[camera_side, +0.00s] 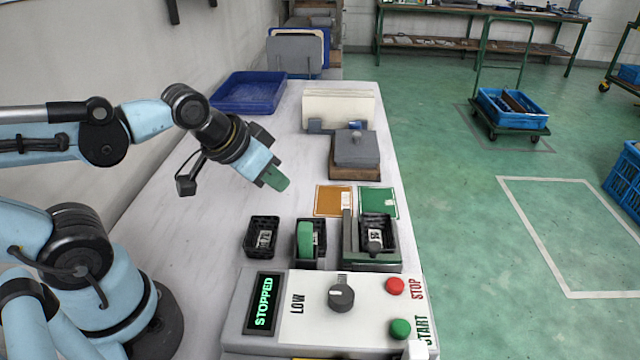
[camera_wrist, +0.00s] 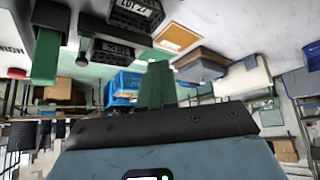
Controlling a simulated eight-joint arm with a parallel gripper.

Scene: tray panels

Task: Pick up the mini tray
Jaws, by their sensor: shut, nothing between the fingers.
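Small black trays stand in a row behind the control panel: a left one (camera_side: 262,237) with a white number label, a middle one (camera_side: 318,258) with a green roller-like piece, and a right one (camera_side: 378,225) with a dark knob and a label. I cannot tell which one is the mini tray. My gripper (camera_side: 275,179) has green fingers, is shut and empty, and hangs above the table, behind and above the row, apart from it. In the wrist view its green fingers (camera_wrist: 157,85) show at the centre, and a labelled black tray (camera_wrist: 136,14) shows at the top.
A control panel (camera_side: 320,312) reading STOPPED stands at the front, with a knob and red and green buttons. Orange (camera_side: 330,201) and green cards lie behind the trays. A grey block on a brown base (camera_side: 354,160) and a blue tray (camera_side: 250,92) stand farther back. The table's left middle is clear.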

